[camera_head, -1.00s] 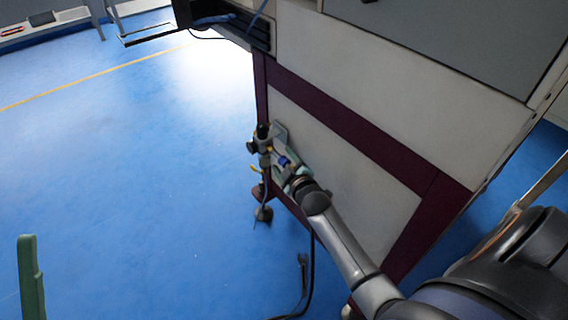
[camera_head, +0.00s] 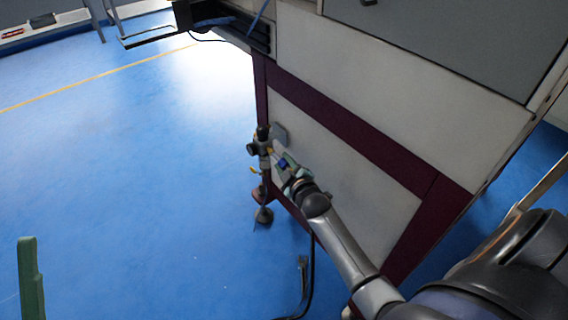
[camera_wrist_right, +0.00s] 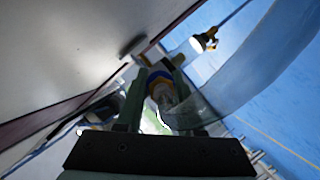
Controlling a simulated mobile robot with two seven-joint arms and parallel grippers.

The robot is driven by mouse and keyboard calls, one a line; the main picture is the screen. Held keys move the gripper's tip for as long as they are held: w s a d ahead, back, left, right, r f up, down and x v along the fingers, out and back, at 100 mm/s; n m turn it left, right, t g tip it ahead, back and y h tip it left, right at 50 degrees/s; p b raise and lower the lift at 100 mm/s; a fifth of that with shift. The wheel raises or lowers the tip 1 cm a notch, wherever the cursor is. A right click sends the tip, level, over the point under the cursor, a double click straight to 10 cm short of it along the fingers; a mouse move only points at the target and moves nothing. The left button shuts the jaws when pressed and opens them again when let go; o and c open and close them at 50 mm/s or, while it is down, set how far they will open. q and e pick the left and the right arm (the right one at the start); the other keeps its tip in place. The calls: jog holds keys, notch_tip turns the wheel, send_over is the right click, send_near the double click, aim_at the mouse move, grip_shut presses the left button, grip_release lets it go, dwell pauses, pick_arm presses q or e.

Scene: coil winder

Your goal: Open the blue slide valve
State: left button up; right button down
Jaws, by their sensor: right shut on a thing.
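The blue slide valve (camera_head: 284,162) is a small blue piece on the fitting assembly at the corner leg of the machine. My right gripper (camera_head: 281,159) reaches it from the lower right and is shut on it. In the right wrist view a blue ring (camera_wrist_right: 158,80) with a pale body sits between the two green fingers (camera_wrist_right: 163,98). The fingers and a glossy pale surface hide part of the valve. A green upright piece (camera_head: 31,280) at the lower left edge looks like one finger of my left gripper; its other finger is out of view.
The machine cabinet (camera_head: 400,75) with maroon frame bars (camera_head: 350,125) stands just behind the valve. A black regulator-like fitting (camera_head: 262,145) hangs beside it, above a foot (camera_head: 263,215). A black cable (camera_head: 311,275) lies on the floor.

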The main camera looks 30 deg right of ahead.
jog(key=shift+w, duration=0.1)
dwell(0.8)
jog(key=shift+w+a, duration=0.1)
jog(key=shift+w, duration=1)
jog(key=c, duration=0.5)
grip_release()
